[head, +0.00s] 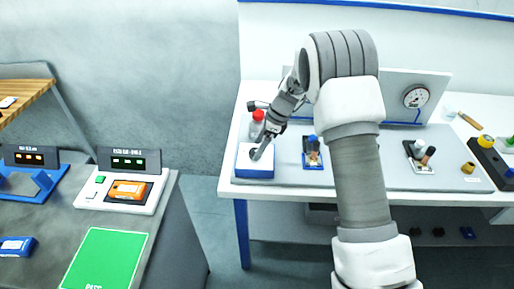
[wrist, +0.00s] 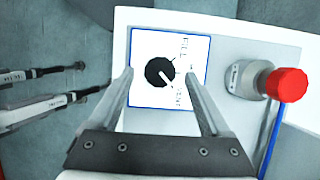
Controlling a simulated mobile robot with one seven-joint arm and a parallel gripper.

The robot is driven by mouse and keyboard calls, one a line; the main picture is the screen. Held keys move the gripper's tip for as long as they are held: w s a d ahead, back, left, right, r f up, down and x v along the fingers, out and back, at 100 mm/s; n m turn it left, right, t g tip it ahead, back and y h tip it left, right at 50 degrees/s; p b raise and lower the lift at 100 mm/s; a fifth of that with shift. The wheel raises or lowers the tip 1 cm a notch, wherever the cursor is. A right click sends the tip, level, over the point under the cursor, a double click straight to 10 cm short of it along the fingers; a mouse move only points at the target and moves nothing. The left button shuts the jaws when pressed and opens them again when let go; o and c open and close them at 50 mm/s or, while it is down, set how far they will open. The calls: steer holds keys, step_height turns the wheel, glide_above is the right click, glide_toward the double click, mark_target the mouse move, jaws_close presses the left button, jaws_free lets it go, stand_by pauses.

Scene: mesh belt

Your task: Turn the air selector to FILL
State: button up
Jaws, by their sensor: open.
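The air selector is a round black knob (wrist: 160,71) with a white pointer line, on a white, blue-edged plate (wrist: 145,103). The pointer slants to the lower right, away from FILL. My gripper (wrist: 159,73) is open, with one finger on each side of the knob in this view. I cannot tell whether the fingers touch it. In the head view my gripper (head: 262,152) is over the white and blue selector box (head: 254,172), partly hiding its top.
A red-capped fitting (wrist: 287,85) stands close to the right finger; it shows as a red-topped item (head: 258,117) behind the box. A gauge panel (head: 440,95) stands at the back of the white bench (head: 290,95). A small blue-topped fixture (head: 312,160) is right of the box.

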steer(key=shift+x, duration=0.85)
steer(key=shift+c, duration=0.4)
jaws_close()
